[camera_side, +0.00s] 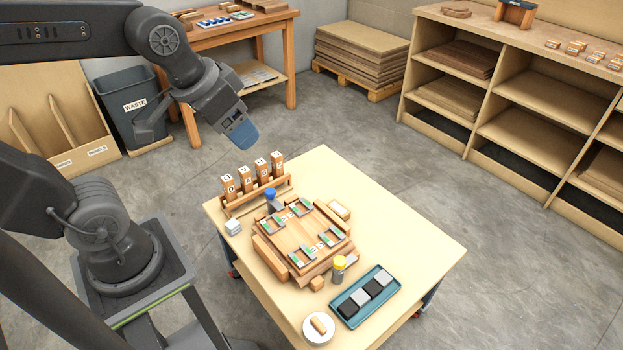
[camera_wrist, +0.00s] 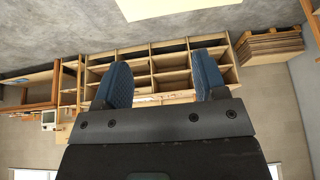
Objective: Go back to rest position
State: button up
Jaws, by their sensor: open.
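My gripper (camera_side: 240,130) hangs in the air above and behind the back left corner of the work table, apart from everything on it. In the wrist view my gripper (camera_wrist: 161,84) has its two blue fingers spread wide with nothing between them. The work table (camera_side: 420,240) holds a wooden fixture (camera_side: 296,236) with several green-and-grey pads on top. A blue-capped bottle (camera_side: 272,200) and a yellow-capped bottle (camera_side: 338,268) stand beside the fixture. A wooden rack (camera_side: 256,196) holds several labelled blocks at the back left.
A teal tray (camera_side: 346,310) with dark and grey blocks and a white round dish (camera_side: 311,334) lie at the table's front. A waste bin (camera_side: 128,95), a side bench (camera_side: 262,28), stacked boards (camera_side: 362,50) and shelving (camera_side: 520,100) stand beyond. The floor between is clear.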

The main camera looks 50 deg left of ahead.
jog(key=s, duration=0.1)
jog(key=s+d, duration=0.1)
jog(key=s, duration=0.1)
jog(key=shift+f, duration=0.2)
dwell(0.8)
